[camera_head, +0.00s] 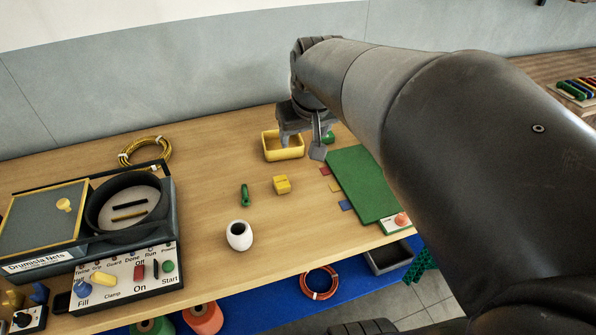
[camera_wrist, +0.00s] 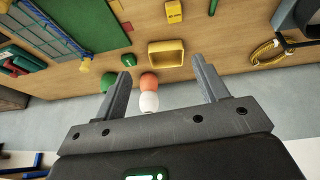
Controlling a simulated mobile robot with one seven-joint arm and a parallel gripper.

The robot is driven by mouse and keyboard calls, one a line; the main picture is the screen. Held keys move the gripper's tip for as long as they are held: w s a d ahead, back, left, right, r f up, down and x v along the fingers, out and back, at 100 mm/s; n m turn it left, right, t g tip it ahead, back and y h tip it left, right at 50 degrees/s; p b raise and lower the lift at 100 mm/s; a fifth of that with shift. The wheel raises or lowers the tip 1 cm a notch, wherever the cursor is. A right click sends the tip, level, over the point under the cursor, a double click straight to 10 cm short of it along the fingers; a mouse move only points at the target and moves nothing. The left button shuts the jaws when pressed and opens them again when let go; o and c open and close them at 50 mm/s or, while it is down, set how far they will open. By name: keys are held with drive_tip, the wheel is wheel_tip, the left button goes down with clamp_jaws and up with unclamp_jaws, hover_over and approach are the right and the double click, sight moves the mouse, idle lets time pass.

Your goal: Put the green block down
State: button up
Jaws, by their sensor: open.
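A small green piece (camera_head: 328,138), likely the green block, lies on the table just right of the yellow tray (camera_head: 284,147). It also shows in the wrist view (camera_wrist: 128,60) beside the tray, outside the jaws; its exact shape is hard to tell. My gripper (camera_head: 313,150) is over the back of the table, by the tray. In the wrist view my gripper (camera_wrist: 165,75) has its two fingers wide apart with nothing held between them. Another green piece (camera_head: 244,195), slim and upright-looking, stands apart in the middle of the table.
A yellow block (camera_head: 281,185) and a white vase-like pot (camera_head: 239,236) stand in front. A green board (camera_head: 363,184) lies to the right. A drum machine (camera_head: 130,207) and yellow coil (camera_head: 146,150) are left. Orange (camera_wrist: 148,83) and white (camera_wrist: 149,102) round things show beyond the tray.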

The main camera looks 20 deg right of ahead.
drive_tip(key=s+a+f, duration=0.2)
drive_tip(key=s+a, duration=0.2)
drive_tip(key=s, duration=1)
drive_tip(key=shift+s+t+y, duration=0.15)
drive_tip(key=shift+t+y, duration=0.15)
